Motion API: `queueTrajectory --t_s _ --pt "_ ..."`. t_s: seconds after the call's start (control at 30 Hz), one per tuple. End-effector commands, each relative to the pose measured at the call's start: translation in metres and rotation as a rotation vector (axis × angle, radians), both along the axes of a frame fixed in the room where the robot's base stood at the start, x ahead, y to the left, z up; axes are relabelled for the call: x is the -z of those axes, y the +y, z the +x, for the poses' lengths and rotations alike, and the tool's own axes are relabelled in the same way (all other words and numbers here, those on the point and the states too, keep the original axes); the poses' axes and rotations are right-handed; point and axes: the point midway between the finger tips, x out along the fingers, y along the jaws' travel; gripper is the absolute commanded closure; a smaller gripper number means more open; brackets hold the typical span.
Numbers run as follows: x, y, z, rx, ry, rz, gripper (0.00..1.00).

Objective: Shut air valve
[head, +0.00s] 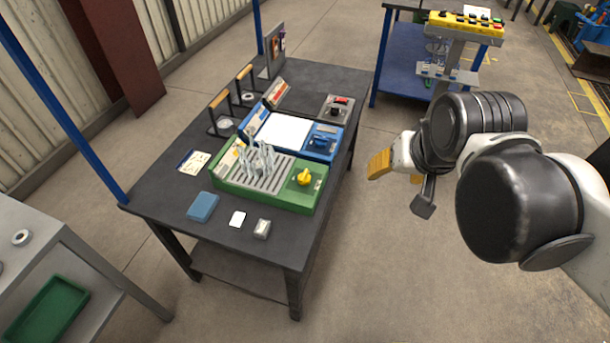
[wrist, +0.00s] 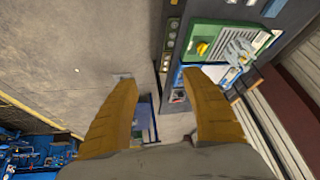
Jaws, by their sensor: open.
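A dark workbench (head: 165,205) carries a green unit (head: 262,195) with a yellow knob (head: 304,177), a blue unit (head: 318,153) with a blue handle (head: 322,139), and a small grey box (head: 337,108) with a red switch. I cannot tell for certain which control is the air valve. My gripper (head: 385,165) is open and empty, to the right of the bench and apart from it. In the wrist view my gripper (wrist: 158,80) has its two yellow fingers spread wide, with the yellow knob (wrist: 202,47) beyond the right finger.
Metal tools (head: 258,160) stand in the green unit. Wooden-handled frames (head: 220,98) rise at the bench's left. A grey table (head: 60,240) is at lower left. Floor right of the bench is clear.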

Motion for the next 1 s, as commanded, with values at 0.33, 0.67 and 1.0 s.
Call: queueTrajectory --t_s 0.33,0.67,1.0 --pt "0.012 0.059 0.123 0.189 0.233 0.107 0.44" --pt "0.105 0.131 0.212 0.397 0.436 0.128 0.44" --pt "0.172 0.164 0.233 0.503 0.519 0.113 0.44"
